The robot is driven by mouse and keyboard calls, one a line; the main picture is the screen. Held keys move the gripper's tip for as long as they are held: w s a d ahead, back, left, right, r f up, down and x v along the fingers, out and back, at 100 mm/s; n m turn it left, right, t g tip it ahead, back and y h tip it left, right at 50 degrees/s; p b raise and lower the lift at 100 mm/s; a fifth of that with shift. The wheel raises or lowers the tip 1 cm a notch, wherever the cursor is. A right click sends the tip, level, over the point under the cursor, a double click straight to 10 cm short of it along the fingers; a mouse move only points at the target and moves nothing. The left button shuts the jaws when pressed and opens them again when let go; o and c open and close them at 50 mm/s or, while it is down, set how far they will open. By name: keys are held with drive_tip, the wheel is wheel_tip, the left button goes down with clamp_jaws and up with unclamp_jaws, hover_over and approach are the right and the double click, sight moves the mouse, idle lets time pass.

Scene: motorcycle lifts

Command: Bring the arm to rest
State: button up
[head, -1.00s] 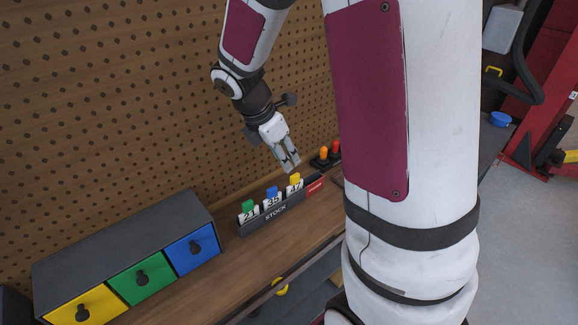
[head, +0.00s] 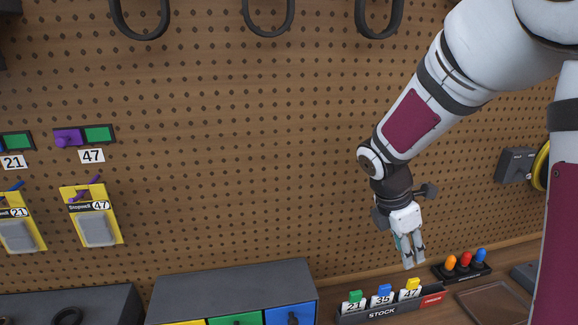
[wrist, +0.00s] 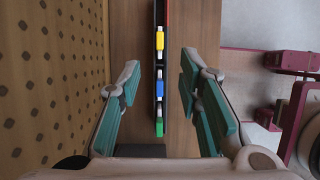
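My gripper (head: 411,250) hangs from my arm with its fingers pointing down, above the stock holder (head: 382,313) on the bench. In the wrist view my gripper (wrist: 160,105) has its two teal-padded fingers spread apart with nothing between them. Below and between them, the stock holder shows with its yellow tab (wrist: 159,40), blue tab (wrist: 159,88) and green tab (wrist: 159,127). In the head view the holder carries cards 21, 35 and 47. The fingers appear clear of the cards.
A pegboard wall (head: 250,170) stands close behind my arm. A grey drawer unit (head: 230,285) is left of the holder. A small stand with orange, red and blue knobs (head: 465,261) is to the right. Two yellow packets, one numbered 47 (head: 95,220), hang at left.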

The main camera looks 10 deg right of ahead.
drive_tip(key=s+a+r+m+t+y, duration=0.2)
drive_tip(key=s+a+r+m, duration=0.4)
drive_tip(key=s+m, duration=0.2)
drive_tip(key=s+a+r+m+t+y, duration=0.2)
drive_tip(key=s+a+r+m+t, duration=0.1)
drive_tip(key=s+a+r+m, duration=0.4)
drive_tip(key=s+m, duration=0.2)
drive_tip(key=m, duration=0.1)
drive_tip(key=shift+s+a, duration=0.2)
drive_tip(key=shift+s, duration=0.05)
